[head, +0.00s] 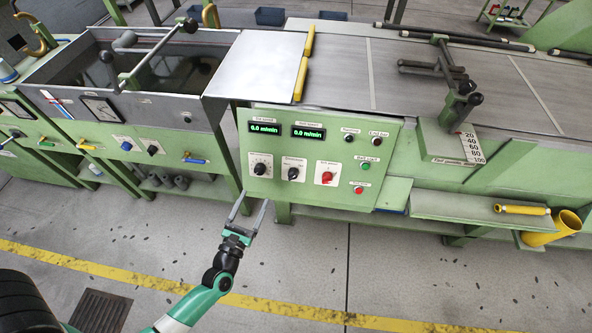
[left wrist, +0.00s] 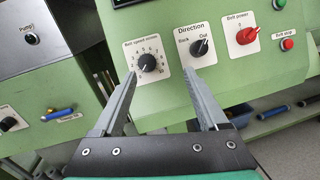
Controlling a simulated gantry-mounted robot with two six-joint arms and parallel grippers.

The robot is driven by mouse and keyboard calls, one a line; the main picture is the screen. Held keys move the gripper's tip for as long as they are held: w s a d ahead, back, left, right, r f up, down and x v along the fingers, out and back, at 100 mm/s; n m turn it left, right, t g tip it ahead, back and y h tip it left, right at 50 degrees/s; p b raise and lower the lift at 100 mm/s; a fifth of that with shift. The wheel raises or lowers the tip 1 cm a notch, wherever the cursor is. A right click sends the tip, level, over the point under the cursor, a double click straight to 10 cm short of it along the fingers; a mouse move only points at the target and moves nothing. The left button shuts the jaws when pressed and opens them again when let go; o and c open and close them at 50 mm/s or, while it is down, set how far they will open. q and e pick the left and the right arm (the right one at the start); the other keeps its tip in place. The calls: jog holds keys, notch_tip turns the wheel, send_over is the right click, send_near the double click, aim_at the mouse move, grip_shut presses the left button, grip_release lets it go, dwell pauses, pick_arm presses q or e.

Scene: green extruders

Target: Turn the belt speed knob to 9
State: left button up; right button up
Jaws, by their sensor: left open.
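The belt speed knob (left wrist: 147,62) is a black dial with a white pointer, set on a white numbered plate on the green control panel. The number under its pointer is too small to read surely. In the head view the knob (head: 259,169) is the leftmost of three. My left gripper (head: 254,197) is open and empty, just in front of and below this knob. In the left wrist view its fingertips (left wrist: 160,72) straddle the space below and right of the knob, apparently not closed on it. My right gripper is not in view.
The black direction knob (left wrist: 199,47) and red belt power knob (left wrist: 247,35) sit close to the right. A red button (head: 359,190) is further right. The left green display (head: 264,128) seems to read 6.0 m/min, the right one (head: 308,132) 0.0.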

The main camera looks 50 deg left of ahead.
aim_at(258, 172)
pick_arm(q)
jog(key=shift+g, duration=0.4)
jog(key=w+a, duration=0.2)
jog(key=w+a+b, duration=0.1)
jog(key=w+a, duration=0.1)
jog(key=a, duration=0.1)
jog(key=w+a+b, duration=0.1)
jog(key=w+a, duration=0.1)
jog(key=a, duration=0.1)
jog(key=shift+w+a+f, duration=0.1)
jog(key=shift+w+f, duration=0.1)
jog(key=shift+f, duration=0.2)
grip_shut()
